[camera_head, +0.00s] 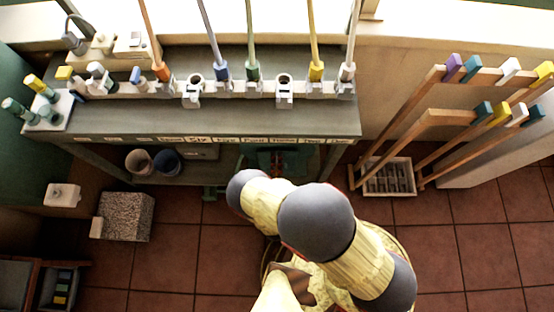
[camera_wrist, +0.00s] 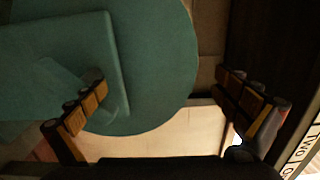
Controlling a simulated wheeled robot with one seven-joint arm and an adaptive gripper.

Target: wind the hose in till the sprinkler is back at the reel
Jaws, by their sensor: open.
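The hose reel looks to be the teal thing (camera_head: 262,160) under the bench, partly hidden by the bench top and my arm. In the wrist view a large teal round disc (camera_wrist: 165,60), likely the reel's side, fills the upper left and middle, with a raised teal block (camera_wrist: 65,60) on its left. My gripper (camera_wrist: 160,80) is open, its two fingers apart in front of the disc with nothing seen between them. In the head view my arm hides the gripper. I cannot make out the hose, the crank or the sprinkler in either view.
The grey bench (camera_head: 220,120) carries upright coloured handles in a rack. Two pots (camera_head: 166,162) stand beneath it. A speckled block (camera_head: 125,216) is on the left floor, a wooden rack (camera_head: 430,118) and a grey crate (camera_head: 389,178) on the right. Tiled floor (camera_head: 480,230) is clear at right.

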